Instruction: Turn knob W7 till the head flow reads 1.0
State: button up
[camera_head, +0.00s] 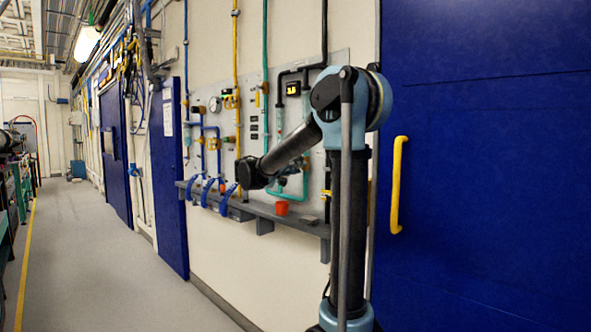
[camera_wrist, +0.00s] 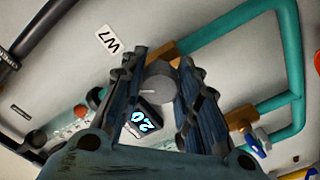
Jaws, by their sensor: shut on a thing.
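A grey round knob (camera_wrist: 161,82) shows in the wrist view between the two dark ribbed fingers of my gripper (camera_wrist: 162,62), which is shut on it. A white label reading W7 (camera_wrist: 108,42) is tilted on the panel to its upper left. A small black display (camera_wrist: 148,119) just below the knob shows cyan digits that look like a 2 and a 0. They are tilted, and I cannot tell which way up they read. In the head view my arm reaches left to the panel (camera_head: 214,88), and the knob and fingertips are hidden.
Teal pipes (camera_wrist: 281,60) run right of my gripper, with a blue-handled valve (camera_wrist: 256,146) below them. The aisle floor (camera_head: 95,245) is clear.

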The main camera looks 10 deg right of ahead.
jog(key=o, duration=1.1)
jog(key=shift+a, duration=0.15)
jog(key=v, duration=1.1)
jog(key=shift+s+a+f, duration=0.15)
jog(key=shift+a, duration=0.15)
jog(key=shift+d, duration=0.1)
